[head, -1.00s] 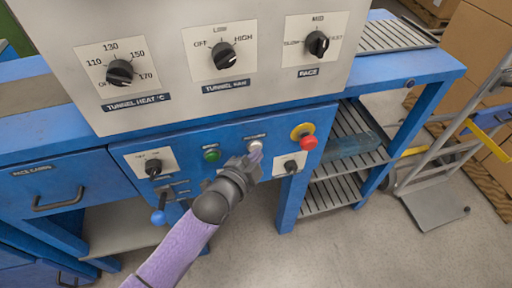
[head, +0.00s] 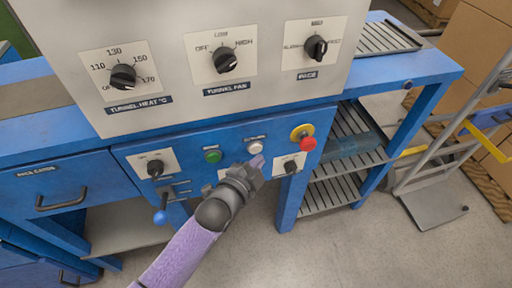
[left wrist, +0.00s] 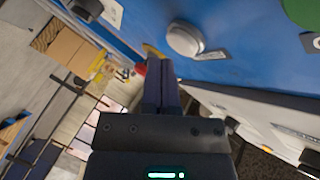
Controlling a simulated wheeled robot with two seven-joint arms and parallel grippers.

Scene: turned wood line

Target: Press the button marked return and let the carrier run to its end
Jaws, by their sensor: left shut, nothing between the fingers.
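A white button (head: 255,148) sits on the blue front panel (head: 233,139), between a green button (head: 213,156) and a red mushroom button on a yellow base. The small labels by the buttons are too blurred to read, so I cannot tell which says return. My left gripper (head: 257,162) is shut and empty, its tips just below the white button. In the left wrist view the white button (left wrist: 185,38) stands out beside the shut fingers (left wrist: 163,80), apparently apart from them. I cannot make out the carrier. My right gripper is not in view.
The red mushroom button (head: 308,144) is close to the right of the fingers, above a black selector knob (head: 290,167). A blue-knobbed lever (head: 160,216) is at lower left. Larger dials fill the grey panel (head: 270,88) above. The floor in front is free.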

